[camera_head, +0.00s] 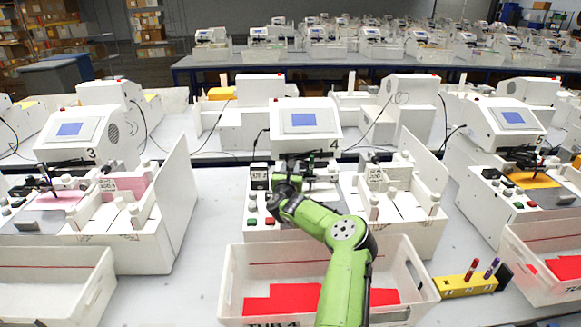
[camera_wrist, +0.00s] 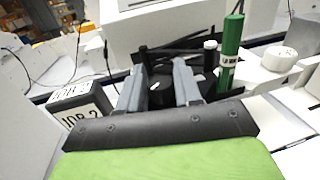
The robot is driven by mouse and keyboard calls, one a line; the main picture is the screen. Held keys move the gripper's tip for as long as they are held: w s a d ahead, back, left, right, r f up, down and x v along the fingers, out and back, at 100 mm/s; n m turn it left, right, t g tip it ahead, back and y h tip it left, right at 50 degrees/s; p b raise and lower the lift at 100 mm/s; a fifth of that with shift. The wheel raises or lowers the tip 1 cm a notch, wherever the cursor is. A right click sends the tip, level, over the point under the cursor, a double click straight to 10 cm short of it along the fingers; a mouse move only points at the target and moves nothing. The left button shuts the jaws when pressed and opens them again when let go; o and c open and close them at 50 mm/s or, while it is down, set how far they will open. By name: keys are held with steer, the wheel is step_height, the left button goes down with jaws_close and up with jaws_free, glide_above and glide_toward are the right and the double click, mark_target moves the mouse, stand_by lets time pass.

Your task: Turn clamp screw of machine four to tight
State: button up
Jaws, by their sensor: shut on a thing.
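Machine four (camera_head: 306,117), a white plotter with a blue screen and a "4" on its front, stands in the middle of the head view. My green arm reaches over the tub to its pen carriage, and my gripper (camera_head: 293,171) is at the carriage. In the wrist view my gripper (camera_wrist: 160,72) has its two grey fingers closed around the dark clamp screw (camera_wrist: 161,88), which shows a pale mark. The fingers hide much of the screw. A green pen (camera_wrist: 231,50) stands upright just to the right of the fingers.
A tub (camera_head: 230,283) with red sheets sits in front of machine four. A job card box (camera_head: 259,176) stands close left of my gripper. A white fixture (camera_head: 427,190) is to the right. A yellow pen block (camera_head: 465,286) lies right of the tub.

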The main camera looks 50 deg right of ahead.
steer(key=o, duration=0.9)
steer(key=shift+o, duration=0.2)
steer(key=p+v, duration=0.3)
steer(key=v, duration=1.2)
steer(key=shift+s+a+r, duration=0.1)
steer(key=shift+s+a, duration=0.1)
steer(key=shift+a, duration=0.05)
steer(key=shift+a, duration=0.1)
